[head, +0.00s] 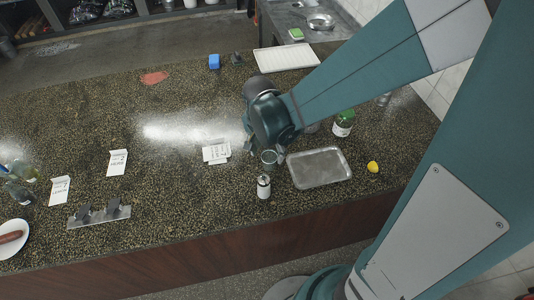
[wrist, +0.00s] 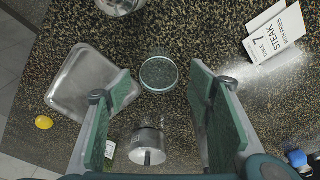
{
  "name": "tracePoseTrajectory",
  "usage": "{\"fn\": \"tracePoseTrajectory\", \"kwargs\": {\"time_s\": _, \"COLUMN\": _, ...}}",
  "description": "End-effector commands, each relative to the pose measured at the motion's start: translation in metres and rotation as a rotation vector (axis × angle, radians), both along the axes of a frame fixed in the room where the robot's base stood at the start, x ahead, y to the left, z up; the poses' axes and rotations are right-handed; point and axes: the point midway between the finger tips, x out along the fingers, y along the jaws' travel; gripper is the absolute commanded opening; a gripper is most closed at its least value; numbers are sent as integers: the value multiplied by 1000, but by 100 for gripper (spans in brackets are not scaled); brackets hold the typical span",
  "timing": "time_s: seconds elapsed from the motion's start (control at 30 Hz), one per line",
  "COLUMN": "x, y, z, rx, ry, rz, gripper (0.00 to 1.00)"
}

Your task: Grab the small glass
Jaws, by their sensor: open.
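The small glass (wrist: 159,73) shows from above in the wrist view as a clear, green-tinted round rim. It appears in the gap between the fingertips, toward their far ends. In the head view the glass (head: 269,158) stands on the speckled counter, partly covered by my gripper (head: 265,151). My gripper points down at it and is open, with its two green-padded fingers (wrist: 160,88) spread wide on either side. Nothing is held. I cannot tell how far the fingertips reach down beside the glass.
A metal tray (head: 320,168) lies right of the glass, with a lemon (head: 373,167) beyond. A shaker bottle (head: 264,187) stands close in front. A metal pot-like vessel (wrist: 148,146) sits behind the glass. A green-lidded jar (head: 343,123) stands at right.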

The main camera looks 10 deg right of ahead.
Motion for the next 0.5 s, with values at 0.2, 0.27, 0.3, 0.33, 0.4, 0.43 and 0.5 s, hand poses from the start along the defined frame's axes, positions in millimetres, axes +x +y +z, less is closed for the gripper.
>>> {"fn": "tracePoseTrajectory", "kwargs": {"time_s": 0.2, "x": 1, "y": -3, "z": -20, "rx": 0, "ry": 0, "rz": 0, "gripper": 52}}
{"fn": "tracePoseTrajectory", "kwargs": {"time_s": 0.27, "x": 2, "y": -3, "z": -24, "rx": 0, "ry": 0, "rz": 0, "gripper": 52}}
{"fn": "tracePoseTrajectory", "kwargs": {"time_s": 0.3, "x": 2, "y": -4, "z": -27, "rx": 0, "ry": 0, "rz": 0, "gripper": 52}}
{"fn": "tracePoseTrajectory", "kwargs": {"time_s": 0.33, "x": 2, "y": -4, "z": -29, "rx": 0, "ry": 0, "rz": 0, "gripper": 52}}
{"fn": "tracePoseTrajectory", "kwargs": {"time_s": 0.4, "x": 3, "y": -4, "z": -33, "rx": 0, "ry": 0, "rz": 0, "gripper": 52}}
{"fn": "tracePoseTrajectory", "kwargs": {"time_s": 0.43, "x": 3, "y": -4, "z": -34, "rx": 0, "ry": 0, "rz": 0, "gripper": 52}}
{"fn": "tracePoseTrajectory", "kwargs": {"time_s": 0.5, "x": 3, "y": -5, "z": -36, "rx": 0, "ry": 0, "rz": 0, "gripper": 52}}
